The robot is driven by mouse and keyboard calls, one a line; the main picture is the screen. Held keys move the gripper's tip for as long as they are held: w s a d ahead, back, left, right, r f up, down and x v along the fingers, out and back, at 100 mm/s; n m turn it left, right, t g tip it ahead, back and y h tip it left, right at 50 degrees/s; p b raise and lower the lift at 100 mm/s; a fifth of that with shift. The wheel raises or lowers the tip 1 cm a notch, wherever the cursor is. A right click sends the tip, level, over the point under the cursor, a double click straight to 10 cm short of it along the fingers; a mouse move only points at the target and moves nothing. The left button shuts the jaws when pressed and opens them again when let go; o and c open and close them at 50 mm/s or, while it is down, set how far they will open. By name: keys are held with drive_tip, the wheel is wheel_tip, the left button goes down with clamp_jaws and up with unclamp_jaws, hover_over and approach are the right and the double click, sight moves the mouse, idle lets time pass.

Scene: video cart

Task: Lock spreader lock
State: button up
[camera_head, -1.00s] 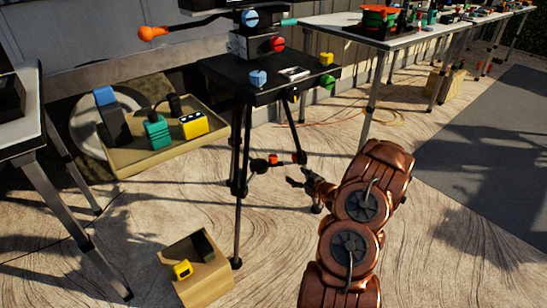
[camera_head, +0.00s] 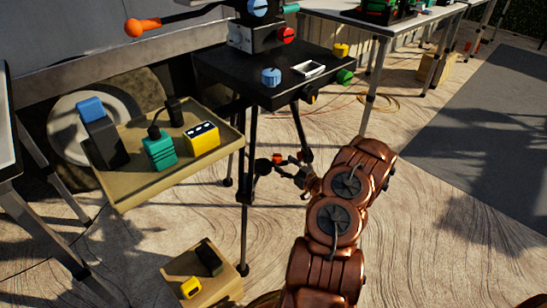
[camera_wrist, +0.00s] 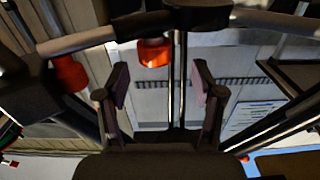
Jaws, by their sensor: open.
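The black tripod (camera_head: 243,215) stands at centre in the head view, with its spreader low between the legs. A small red knob (camera_head: 278,158) shows on the spreader there. My gripper (camera_head: 290,172) is just right of and below this knob, small and partly dark. In the wrist view my gripper (camera_wrist: 161,80) is open and empty, with a finger on each side. An orange-red knob (camera_wrist: 153,52) hangs under a dark bar, beyond and between the fingers. A second red-orange knob (camera_wrist: 69,73) is left of the fingers. I cannot tell which knob is the spreader lock.
A black platform (camera_head: 220,68) with colored knobs tops the tripod. A tan tray (camera_head: 130,200) with several blocks is to the left. A low wooden box (camera_head: 220,290) stands by the front leg. Tables flank both sides; open floor (camera_head: 440,240) lies to the right.

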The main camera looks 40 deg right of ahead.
sight(281, 160)
drive_tip(key=w, duration=0.1)
drive_tip(key=w+b, duration=0.1)
drive_tip(key=w, duration=0.2)
drive_tip(key=shift+d+f, duration=0.1)
drive_tip(key=shift+d, duration=0.25)
drive_tip(key=shift+w+b, duration=0.35)
drive_tip(key=shift+w, duration=0.4)
drive_tip(key=c, duration=1.2)
drive_tip(key=shift+o, duration=0.2)
